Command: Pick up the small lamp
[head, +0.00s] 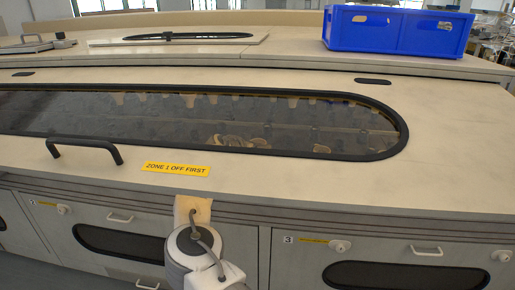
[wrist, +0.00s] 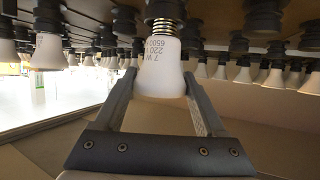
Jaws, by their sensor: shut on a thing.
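The small lamp (wrist: 160,65) is a white bulb with printed text, seen in the wrist view. Its brass screw thread (wrist: 162,27) shows between the white body and a black socket (wrist: 165,8) above. I cannot tell whether the thread's end is inside the socket. My gripper (wrist: 160,82) is shut on the lamp, one finger on each side of the white body. In the head view my gripper and this lamp are hidden; only part of my arm shows at the bottom of the cabinet front.
Several similar bulbs hang in rows of black sockets around the held one, such as a bulb (wrist: 48,50) at left. In the head view, a long bench has a dark window (head: 200,120), a black handle (head: 85,148), a "ZONE 1 OFF FIRST" label (head: 176,169) and a blue crate (head: 395,30).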

